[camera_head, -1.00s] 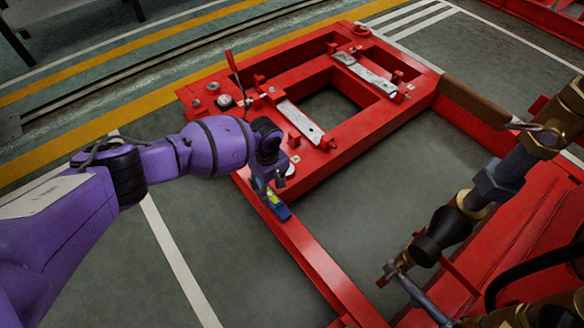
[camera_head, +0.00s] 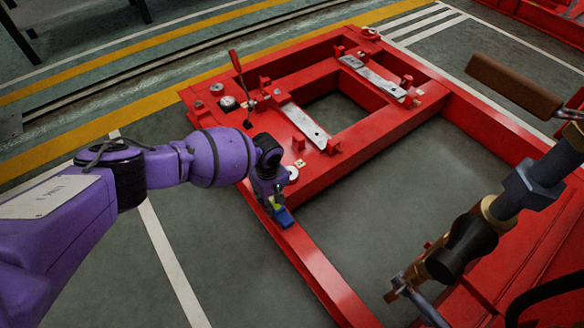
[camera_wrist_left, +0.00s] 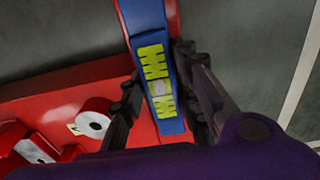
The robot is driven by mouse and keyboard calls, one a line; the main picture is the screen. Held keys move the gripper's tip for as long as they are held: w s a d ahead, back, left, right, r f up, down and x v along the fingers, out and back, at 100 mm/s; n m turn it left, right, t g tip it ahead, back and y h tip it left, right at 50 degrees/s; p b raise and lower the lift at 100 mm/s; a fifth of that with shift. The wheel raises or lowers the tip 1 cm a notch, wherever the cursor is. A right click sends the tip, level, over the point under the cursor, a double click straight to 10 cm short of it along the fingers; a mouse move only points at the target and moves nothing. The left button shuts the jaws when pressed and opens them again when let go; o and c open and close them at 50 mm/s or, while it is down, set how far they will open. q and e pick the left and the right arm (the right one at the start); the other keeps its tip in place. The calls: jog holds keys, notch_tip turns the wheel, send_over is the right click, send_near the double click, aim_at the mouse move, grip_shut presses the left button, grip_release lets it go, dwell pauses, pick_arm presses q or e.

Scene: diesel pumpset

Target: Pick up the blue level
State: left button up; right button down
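The blue level (camera_head: 283,217) with a yellow-green marked face lies on the red frame's long side beam, just below my left gripper. In the left wrist view the level (camera_wrist_left: 155,60) runs lengthwise between the two dark fingers. My left gripper (camera_wrist_left: 161,95) straddles it, one finger on each side. A narrow strip of red shows between the left finger and the level, so the gripper looks open. In the head view the gripper (camera_head: 270,194) points down at the beam and covers the level's far end. My right gripper is not in view.
The red frame (camera_head: 320,270) carries metal plates (camera_head: 304,124), an upright red lever (camera_head: 236,62) and a white round disc (camera_wrist_left: 93,124) near the gripper. Brass and dark pipe parts (camera_head: 470,245) stand close at the right. Grey floor is clear inside the frame.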

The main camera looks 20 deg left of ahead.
pick_arm(q)
grip_shut()
jog(key=shift+r, duration=0.1)
